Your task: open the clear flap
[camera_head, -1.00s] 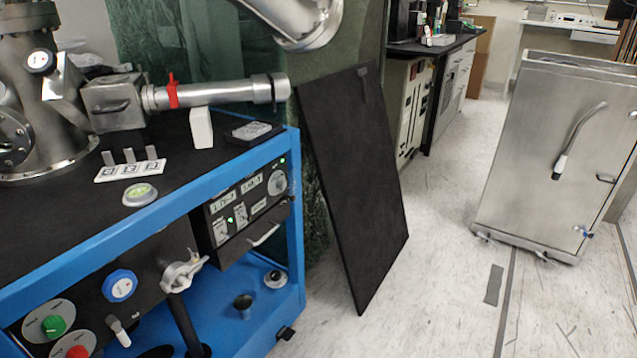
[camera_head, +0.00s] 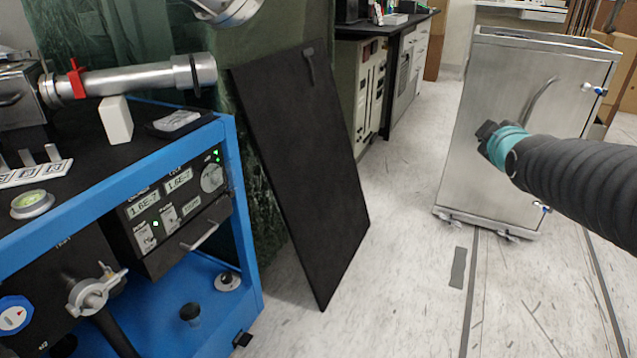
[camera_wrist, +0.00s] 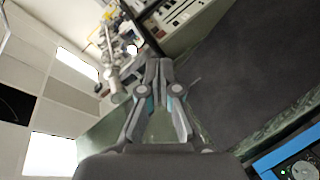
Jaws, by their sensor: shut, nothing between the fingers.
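I cannot pick out a clear flap for certain in either view. A greenish see-through sheet (camera_head: 95,35) hangs behind the blue cart at the upper left of the head view; I cannot tell whether it is the flap. My gripper (camera_wrist: 158,65) is shut and empty in the wrist view, its two grey fingers together at the tips. In the head view my dark arm with a teal band (camera_head: 505,143) reaches in from the right, in front of the steel cabinet and apart from the blue cart.
The blue cart (camera_head: 215,140) with its instrument panel (camera_head: 172,205) and steel tube (camera_head: 140,80) stands at left. A black board (camera_head: 300,170) leans beside it. The steel cabinet (camera_head: 465,180) stands at right. The floor (camera_head: 400,270) between is mostly clear.

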